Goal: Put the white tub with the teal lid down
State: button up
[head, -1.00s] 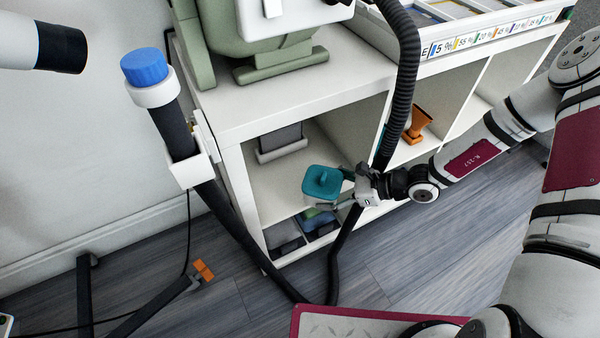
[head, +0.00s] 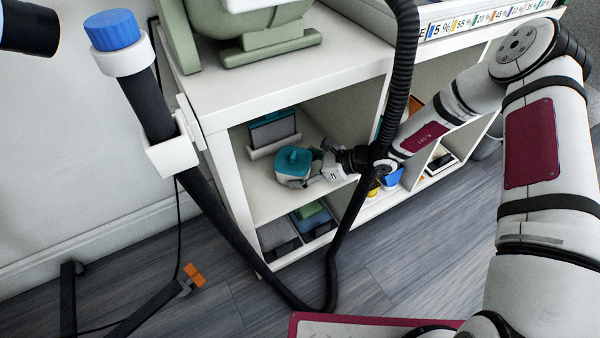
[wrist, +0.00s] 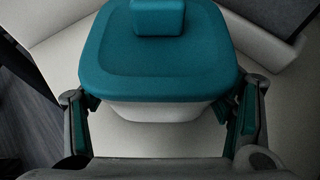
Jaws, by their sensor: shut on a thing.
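The white tub with the teal lid (head: 293,161) is inside the left cubby of the white shelf unit, over the cubby's white shelf board (head: 262,208). My gripper (head: 311,175) reaches in from the right and is shut on the tub. In the wrist view the teal lid (wrist: 158,55) and its square knob fill the upper middle, with the white tub body (wrist: 160,111) below, between the two fingers (wrist: 166,125). The tub looks upright. Its underside is hidden, so I cannot tell whether it touches the board.
A grey panel in a white holder (head: 273,136) stands behind the tub. Bins (head: 278,237) sit in the compartment below. A black ribbed hose (head: 400,90) hangs in front of the shelf, close to my arm. A white post is at the cubby's left.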

jog(key=shift+r, duration=0.1)
jog(key=shift+f, duration=0.2)
jog(key=o, duration=1.4)
jog(key=shift+c, duration=0.2)
jog(key=shift+r, duration=0.1)
jog(key=shift+d+r, duration=0.2)
jog(key=shift+d, duration=0.05)
jog(key=shift+p+v, duration=1.65)
jog(key=shift+v, duration=1.85)
